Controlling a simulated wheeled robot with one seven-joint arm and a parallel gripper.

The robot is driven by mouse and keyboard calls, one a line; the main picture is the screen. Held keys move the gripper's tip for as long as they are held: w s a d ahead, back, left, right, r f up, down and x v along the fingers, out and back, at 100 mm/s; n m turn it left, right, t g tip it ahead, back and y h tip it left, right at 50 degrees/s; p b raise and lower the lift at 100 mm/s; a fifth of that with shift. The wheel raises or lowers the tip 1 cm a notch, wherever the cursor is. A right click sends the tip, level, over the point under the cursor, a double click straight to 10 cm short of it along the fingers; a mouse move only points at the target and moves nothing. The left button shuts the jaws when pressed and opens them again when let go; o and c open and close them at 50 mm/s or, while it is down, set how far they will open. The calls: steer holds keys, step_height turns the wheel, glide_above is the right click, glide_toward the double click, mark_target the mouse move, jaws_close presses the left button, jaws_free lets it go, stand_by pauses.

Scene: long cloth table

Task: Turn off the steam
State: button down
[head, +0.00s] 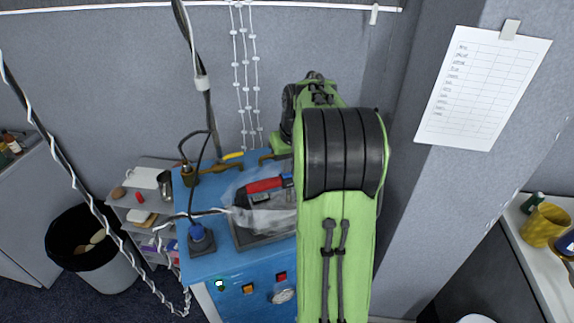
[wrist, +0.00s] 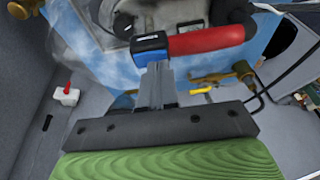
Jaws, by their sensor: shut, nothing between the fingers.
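A blue cabinet (head: 222,263) stands against the grey wall. An iron-like tool with a red handle (head: 265,185) sits on a dark tray (head: 248,238) on its top, with pale, see-through steam (head: 236,190) around it. A brass pipe (head: 212,168) with a yellow lever (head: 233,155) runs along the back edge. In the wrist view the red handle (wrist: 205,40) lies just beyond my gripper (wrist: 152,68), and the yellow lever (wrist: 201,90) is to its right. My gripper is shut and empty; contact with the handle's blue end is unclear. My arm hides it in the head view.
Buttons, including a red one (head: 282,276), and a round gauge (head: 283,296) are on the cabinet front. A black cable (head: 205,130) hangs over the left side. A white box with a red knob (wrist: 67,94) is at left in the wrist view. A bin (head: 93,262) stands at left.

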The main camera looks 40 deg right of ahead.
steer(key=shift+f, duration=0.1)
steer(key=shift+w+a+f+b, duration=0.1)
steer(key=shift+a+f+b, duration=0.25)
steer(key=shift+f+b, duration=0.15)
steer(key=shift+s+d+r+p, duration=0.1)
steer(key=shift+s+d+p, duration=0.15)
steer(key=shift+d, duration=0.2)
steer(key=shift+s+d+r+p, duration=0.1)
steer(key=shift+s+d+p, duration=0.15)
steer(key=shift+d, duration=0.2)
step_height(320, 180, up, 5)
steer(key=p, duration=0.4)
steer(key=shift+w+a+p, duration=0.1)
steer(key=shift+w+p, duration=0.05)
steer(key=shift+p, duration=0.2)
steer(key=v, duration=0.9)
steer(key=shift+a, duration=0.25)
